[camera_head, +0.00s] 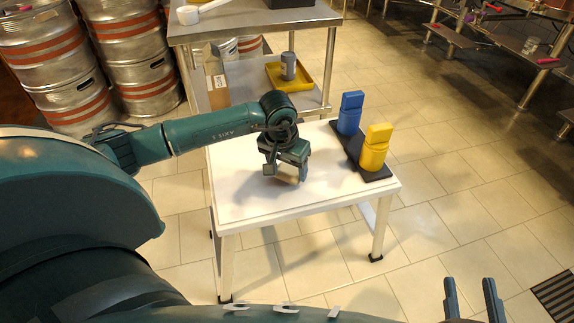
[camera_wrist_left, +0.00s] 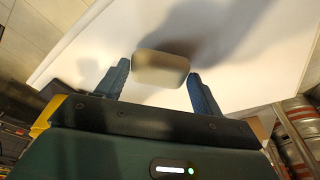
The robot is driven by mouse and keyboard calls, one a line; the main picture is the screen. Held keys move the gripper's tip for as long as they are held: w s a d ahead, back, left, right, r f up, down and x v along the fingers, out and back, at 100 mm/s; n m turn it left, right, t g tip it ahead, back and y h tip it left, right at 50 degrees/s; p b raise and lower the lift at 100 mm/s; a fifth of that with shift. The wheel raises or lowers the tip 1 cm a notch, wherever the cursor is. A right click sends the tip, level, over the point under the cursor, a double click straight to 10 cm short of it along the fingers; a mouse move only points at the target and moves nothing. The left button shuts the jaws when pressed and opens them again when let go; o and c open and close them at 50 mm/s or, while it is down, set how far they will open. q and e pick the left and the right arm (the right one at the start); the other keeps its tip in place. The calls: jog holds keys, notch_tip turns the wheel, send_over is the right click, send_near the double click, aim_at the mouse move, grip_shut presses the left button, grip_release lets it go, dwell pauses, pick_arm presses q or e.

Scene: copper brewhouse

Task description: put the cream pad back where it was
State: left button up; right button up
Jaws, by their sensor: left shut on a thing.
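The cream pad (camera_head: 288,173) is in my left gripper (camera_head: 286,176), over the middle of the white table (camera_head: 245,197). In the left wrist view the pad (camera_wrist_left: 160,69) sits between the two blue fingers of my left gripper (camera_wrist_left: 160,80), its broad face toward the camera. The gripper is shut on it. A shadow lies on the white surface beside it; I cannot tell whether the pad touches the table. My right gripper (camera_head: 473,299) shows at the bottom right of the head view, fingers apart and empty, away from the table.
A black tray (camera_head: 378,175) on the table's right side bears a blue stacked piece (camera_head: 349,113) and a yellow one (camera_head: 375,148). Behind stands a metal bench (camera_head: 250,20) with a yellow tray (camera_head: 275,75) on its lower shelf. Kegs (camera_head: 50,60) stand at left. The table's front left is clear.

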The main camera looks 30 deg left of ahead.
pick_arm(q)
jog(key=shift+f+b, duration=0.4)
jog(key=shift+f, duration=0.05)
dwell(0.5)
jog(key=o, duration=0.9)
jog(key=o, duration=0.6)
jog(key=shift+c, duration=0.2)
